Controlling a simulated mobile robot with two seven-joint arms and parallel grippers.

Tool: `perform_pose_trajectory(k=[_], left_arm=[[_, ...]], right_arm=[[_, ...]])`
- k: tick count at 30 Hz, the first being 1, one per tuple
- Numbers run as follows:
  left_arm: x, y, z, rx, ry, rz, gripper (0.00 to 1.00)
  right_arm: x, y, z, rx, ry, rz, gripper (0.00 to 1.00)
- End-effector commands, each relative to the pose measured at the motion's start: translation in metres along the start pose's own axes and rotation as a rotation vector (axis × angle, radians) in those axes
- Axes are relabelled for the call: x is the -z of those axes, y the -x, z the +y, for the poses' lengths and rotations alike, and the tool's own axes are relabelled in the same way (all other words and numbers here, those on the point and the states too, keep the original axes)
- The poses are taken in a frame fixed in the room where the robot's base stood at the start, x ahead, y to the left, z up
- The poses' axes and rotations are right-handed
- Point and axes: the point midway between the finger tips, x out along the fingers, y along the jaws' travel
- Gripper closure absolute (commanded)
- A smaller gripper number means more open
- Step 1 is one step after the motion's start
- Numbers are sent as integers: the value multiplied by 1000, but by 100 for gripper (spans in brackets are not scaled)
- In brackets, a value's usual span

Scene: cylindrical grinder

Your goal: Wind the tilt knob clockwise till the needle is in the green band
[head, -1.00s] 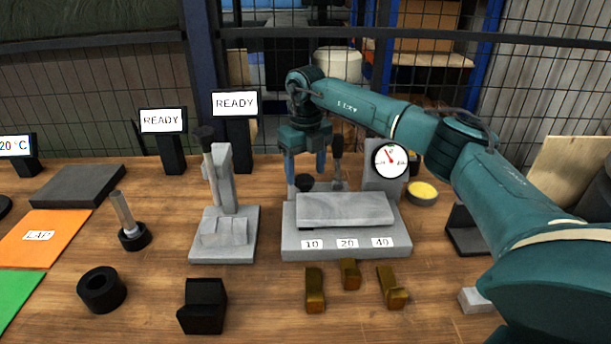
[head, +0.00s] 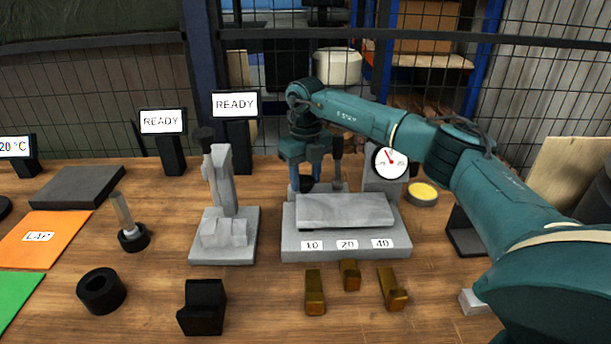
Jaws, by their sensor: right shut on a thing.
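The grey tilt fixture (head: 345,243) stands mid-table, with a tilting plate (head: 345,209) and front labels 10, 20 and 40. The black tilt knob (head: 306,185) is at its back left. My right gripper (head: 306,180) comes down from above, shut on the knob, with one blue finger on each side. The round white dial (head: 390,162) is at the fixture's back right. Its red needle leans up and to the left; the green band is too small to make out. My left gripper is not in view.
Brass blocks (head: 315,291) lie in front of the fixture. A grey stand (head: 224,235) is at its left, a yellow-topped round tin (head: 423,193) at its right. A black ring (head: 101,290) and a black block (head: 203,306) lie front left. My right arm spans the right side.

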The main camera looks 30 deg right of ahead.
Motion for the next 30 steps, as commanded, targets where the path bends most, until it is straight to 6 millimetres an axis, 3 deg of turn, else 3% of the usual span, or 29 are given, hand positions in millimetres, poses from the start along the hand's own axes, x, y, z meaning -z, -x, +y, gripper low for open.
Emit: perform_pose_trajectory(k=[7, 18, 28, 29, 30], left_arm=[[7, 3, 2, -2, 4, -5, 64], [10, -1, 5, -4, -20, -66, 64], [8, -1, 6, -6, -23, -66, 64], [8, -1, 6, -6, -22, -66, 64], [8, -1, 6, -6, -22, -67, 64]], right_arm=[[0, 3, 0, 0, -55, 0, 82], [-1, 2, 2, 0, -400, 0, 82], [-1, 1, 1, 0, -422, -2, 82], [-1, 1, 1, 0, -421, -2, 57], [-1, 1, 1, 0, -421, -2, 54]])
